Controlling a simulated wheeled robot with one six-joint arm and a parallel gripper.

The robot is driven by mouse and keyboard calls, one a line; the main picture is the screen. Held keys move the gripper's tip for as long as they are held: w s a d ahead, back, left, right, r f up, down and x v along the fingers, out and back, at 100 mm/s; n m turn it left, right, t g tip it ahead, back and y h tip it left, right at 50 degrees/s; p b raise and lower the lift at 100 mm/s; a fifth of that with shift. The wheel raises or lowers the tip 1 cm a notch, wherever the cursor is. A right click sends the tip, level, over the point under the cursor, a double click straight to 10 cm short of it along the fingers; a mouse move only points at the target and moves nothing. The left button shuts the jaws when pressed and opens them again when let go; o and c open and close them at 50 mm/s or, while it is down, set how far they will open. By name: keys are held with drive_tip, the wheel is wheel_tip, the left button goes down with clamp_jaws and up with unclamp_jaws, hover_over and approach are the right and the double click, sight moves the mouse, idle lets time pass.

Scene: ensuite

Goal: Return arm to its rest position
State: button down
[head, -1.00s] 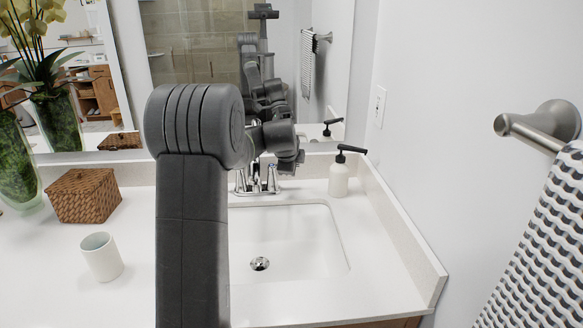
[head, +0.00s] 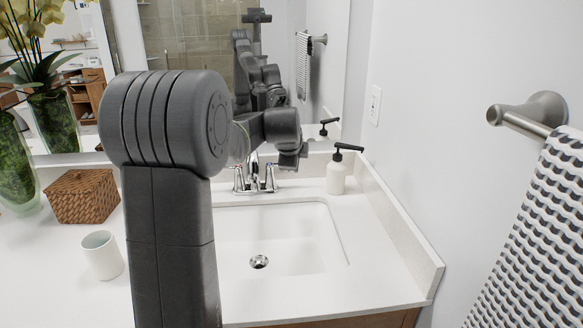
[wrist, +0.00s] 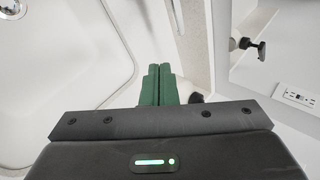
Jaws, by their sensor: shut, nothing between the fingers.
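My gripper (wrist: 159,84) shows in the wrist view with its two green fingers together and nothing between them. It hangs above the counter near the sink's edge. In the head view my arm rises in front of the counter and bends toward the mirror, with its wrist above the back of the sink near the faucet. The fingers cannot be made out in the head view.
The sink (head: 300,240) has a chrome faucet (head: 255,178) behind it. A soap dispenser (head: 337,176) stands at its back right. A white cup (head: 102,256), a wicker box (head: 82,196) and green vases (head: 55,120) stand left. A towel (head: 540,235) hangs right.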

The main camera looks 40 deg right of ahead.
drive_tip(key=shift+s+d+v, duration=0.1)
drive_tip(key=shift+d+v, duration=0.05)
drive_tip(key=shift+v, duration=0.95)
drive_tip(key=shift+s+d+v, duration=0.1)
drive_tip(key=shift+d+v, duration=0.05)
drive_tip(key=shift+v, duration=0.9)
